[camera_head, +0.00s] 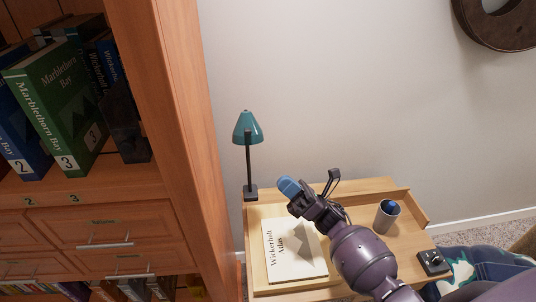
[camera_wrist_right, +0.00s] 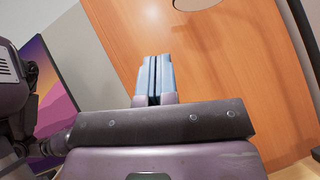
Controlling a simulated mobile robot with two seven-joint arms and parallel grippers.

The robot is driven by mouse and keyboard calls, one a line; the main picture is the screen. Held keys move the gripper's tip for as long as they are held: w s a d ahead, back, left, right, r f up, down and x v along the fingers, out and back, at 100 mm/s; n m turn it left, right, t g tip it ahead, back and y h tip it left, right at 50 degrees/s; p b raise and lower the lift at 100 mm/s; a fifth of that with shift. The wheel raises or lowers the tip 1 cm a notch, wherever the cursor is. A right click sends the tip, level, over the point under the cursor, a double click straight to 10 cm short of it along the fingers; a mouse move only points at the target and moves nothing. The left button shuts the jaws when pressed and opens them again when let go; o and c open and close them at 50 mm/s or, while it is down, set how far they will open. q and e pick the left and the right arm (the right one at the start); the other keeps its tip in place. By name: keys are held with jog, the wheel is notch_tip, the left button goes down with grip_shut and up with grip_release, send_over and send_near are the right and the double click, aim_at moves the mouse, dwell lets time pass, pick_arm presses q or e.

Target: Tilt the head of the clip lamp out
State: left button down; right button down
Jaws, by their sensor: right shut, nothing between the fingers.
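The clip lamp has a teal head (camera_head: 247,128) on a dark upright post (camera_head: 250,165), standing at the back left corner of the small wooden table (camera_head: 375,190). The head sits on top of the post with its wide rim facing down. My right gripper (camera_head: 289,187) is to the right of the post and lower in the head view, with blue fingertips apart from the lamp. In the right wrist view the fingers (camera_wrist_right: 154,78) are shut with nothing between them. My left gripper is not in view.
A white book (camera_head: 292,250) lies on the table under my right arm. A grey cup (camera_head: 387,216) and a small black device (camera_head: 433,262) are to the right. A tall wooden bookcase (camera_head: 185,130) stands close on the left. A plain wall is behind.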

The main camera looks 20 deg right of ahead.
aim_at(247, 127)
jog(key=d+r+p+x, duration=0.1)
jog(key=d+p+x, duration=0.1)
jog(key=x, duration=1)
jog(key=shift+w+r+p, duration=0.25)
jog(key=shift+r+p, duration=0.3)
jog(key=shift+p, duration=0.3)
